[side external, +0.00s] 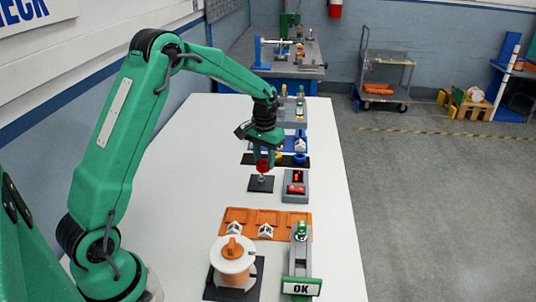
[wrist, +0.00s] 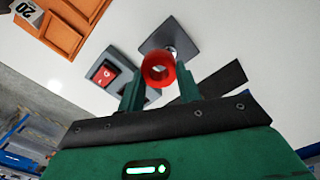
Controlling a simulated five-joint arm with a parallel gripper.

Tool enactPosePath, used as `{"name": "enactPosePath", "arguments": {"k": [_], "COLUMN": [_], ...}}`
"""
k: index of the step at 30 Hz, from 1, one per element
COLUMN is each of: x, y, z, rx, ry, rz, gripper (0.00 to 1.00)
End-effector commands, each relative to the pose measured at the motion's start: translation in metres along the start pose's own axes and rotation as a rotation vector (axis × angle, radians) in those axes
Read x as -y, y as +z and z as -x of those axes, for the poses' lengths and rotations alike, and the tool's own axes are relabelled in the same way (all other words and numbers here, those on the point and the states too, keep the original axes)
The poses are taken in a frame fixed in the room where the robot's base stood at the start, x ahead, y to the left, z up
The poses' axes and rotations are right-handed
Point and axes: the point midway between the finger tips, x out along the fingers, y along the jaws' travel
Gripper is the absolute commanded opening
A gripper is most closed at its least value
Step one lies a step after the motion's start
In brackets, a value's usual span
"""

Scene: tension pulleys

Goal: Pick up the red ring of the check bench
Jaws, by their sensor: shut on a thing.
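The red ring (wrist: 158,69) is between the two fingers of my gripper (wrist: 160,88) in the wrist view, with its hole facing the camera. My gripper is shut on it. In the side view the red ring (side external: 262,165) shows small at the tips of my gripper (side external: 265,160), above a dark square base (side external: 261,184) with a thin pale post. The dark base (wrist: 168,36) also shows behind the ring in the wrist view. I cannot tell whether the ring is clear of the post.
A grey tray with red parts (side external: 295,186) stands close to the right. An orange tray (side external: 265,222), a copper-coloured spool (side external: 233,260) and a stand with an OK sign (side external: 301,287) are nearer the camera. Blue and black fixtures (side external: 300,158) lie just beyond. The table's left part is clear.

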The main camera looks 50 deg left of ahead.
Motion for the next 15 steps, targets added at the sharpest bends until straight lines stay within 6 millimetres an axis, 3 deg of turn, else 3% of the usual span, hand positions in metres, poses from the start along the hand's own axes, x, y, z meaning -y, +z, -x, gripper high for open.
{"name": "enactPosePath", "arguments": {"k": [6,15], "x": [-0.035,-0.072], "y": [0.02,0.042], "z": [0.025,0.05], "rx": [-0.003,-0.002], "ry": [0.0,0.0], "rz": [-0.004,-0.002], "gripper": [0.07,0.07]}}
